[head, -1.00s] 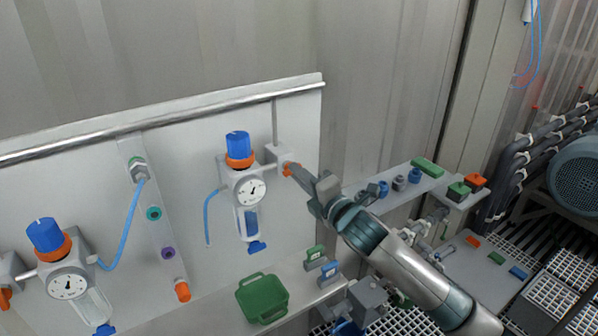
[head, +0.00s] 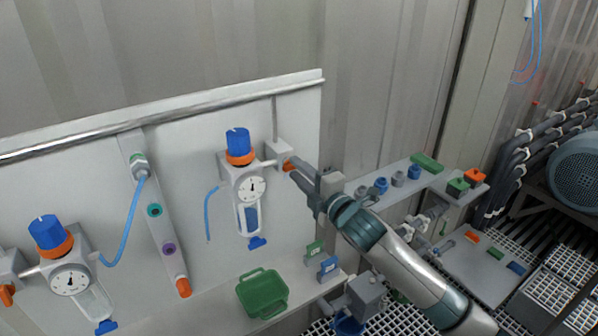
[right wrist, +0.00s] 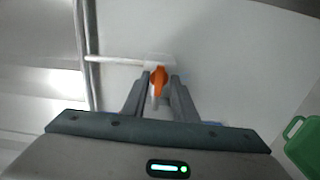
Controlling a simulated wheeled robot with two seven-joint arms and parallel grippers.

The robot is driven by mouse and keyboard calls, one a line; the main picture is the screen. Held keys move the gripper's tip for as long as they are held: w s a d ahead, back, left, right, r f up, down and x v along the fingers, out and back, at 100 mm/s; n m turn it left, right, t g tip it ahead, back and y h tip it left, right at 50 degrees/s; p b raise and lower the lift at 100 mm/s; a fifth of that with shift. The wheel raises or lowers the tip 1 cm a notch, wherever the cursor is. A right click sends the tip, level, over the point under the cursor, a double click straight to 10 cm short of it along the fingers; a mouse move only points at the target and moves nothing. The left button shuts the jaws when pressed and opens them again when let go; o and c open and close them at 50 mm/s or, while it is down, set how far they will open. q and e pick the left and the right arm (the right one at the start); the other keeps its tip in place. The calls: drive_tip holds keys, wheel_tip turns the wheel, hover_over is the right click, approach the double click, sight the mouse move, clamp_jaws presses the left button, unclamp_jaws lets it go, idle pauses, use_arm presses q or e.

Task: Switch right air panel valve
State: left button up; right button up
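The right air panel valve is a grey block (head: 278,152) at the panel's right end, with an orange handle (head: 289,165) on its right side. My right gripper (head: 294,169) reaches in from the lower right, its fingertips at the handle. In the right wrist view, the orange handle (right wrist: 158,80) stands between the two fingertips (right wrist: 160,82); the fingers look apart, with a narrow gap beside the handle. Whether either finger touches it is unclear. My left gripper does not show.
Left of the valve is a regulator with a blue knob (head: 238,141) and a gauge (head: 252,189). A green tray (head: 263,293) lies on the ledge below. A shelf with blue and grey fittings (head: 398,179) is behind my right arm. Another regulator (head: 70,283) is at far left.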

drive_tip(key=shift+s, duration=0.1)
idle(0.3)
drive_tip(key=b+v, duration=0.5)
drive_tip(key=v, duration=1.2)
drive_tip(key=shift+d, duration=0.1)
